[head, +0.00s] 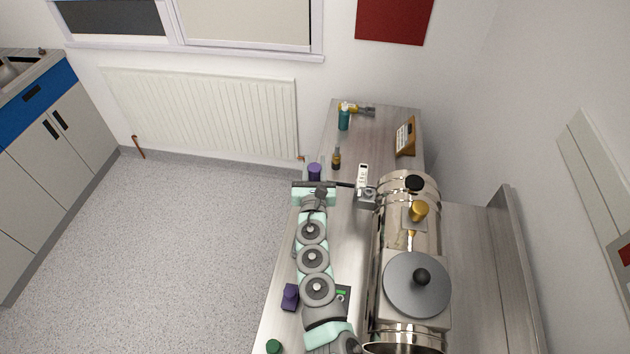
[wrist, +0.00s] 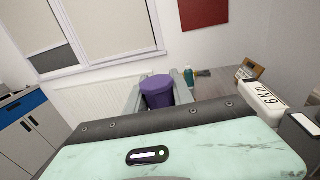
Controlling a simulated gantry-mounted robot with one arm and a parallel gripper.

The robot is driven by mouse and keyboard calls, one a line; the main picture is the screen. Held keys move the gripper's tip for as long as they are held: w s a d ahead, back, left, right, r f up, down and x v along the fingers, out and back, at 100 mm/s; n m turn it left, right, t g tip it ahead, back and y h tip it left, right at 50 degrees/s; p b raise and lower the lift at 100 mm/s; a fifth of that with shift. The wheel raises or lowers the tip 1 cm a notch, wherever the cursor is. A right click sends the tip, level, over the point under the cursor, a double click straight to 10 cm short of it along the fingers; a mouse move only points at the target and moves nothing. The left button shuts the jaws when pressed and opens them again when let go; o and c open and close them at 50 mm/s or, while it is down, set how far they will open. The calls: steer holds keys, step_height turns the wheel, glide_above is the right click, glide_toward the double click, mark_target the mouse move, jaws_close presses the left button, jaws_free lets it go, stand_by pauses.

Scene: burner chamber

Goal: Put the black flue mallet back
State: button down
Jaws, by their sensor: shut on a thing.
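That cylinder also shows in the head view (head: 314,169), just beyond the gripper body. I cannot make out for sure which thing is the black flue mallet. A thin dark rod (head: 344,184) reaches right from beside my gripper towards a small grey block; what it belongs to is unclear.
A white label stand (head: 362,175) is right of my gripper. The steel chamber (head: 393,235) is further right. A teal bottle (head: 344,120), a small dark bottle (head: 336,160) and a wooden-framed panel (head: 405,137) stand behind. A purple block (head: 290,297) is left of my arm.

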steer(key=shift+f+b, duration=1.35)
steer(key=shift+f, duration=0.6)
steer(key=shift+f, duration=0.15)
steer(key=c, duration=1.1)
jaws_free()
steer(key=shift+w, duration=0.1)
steer(key=shift+r, duration=0.2)
steer(key=s+p, duration=0.3)
steer(key=s, duration=0.9)
steer(key=shift+d, duration=0.1)
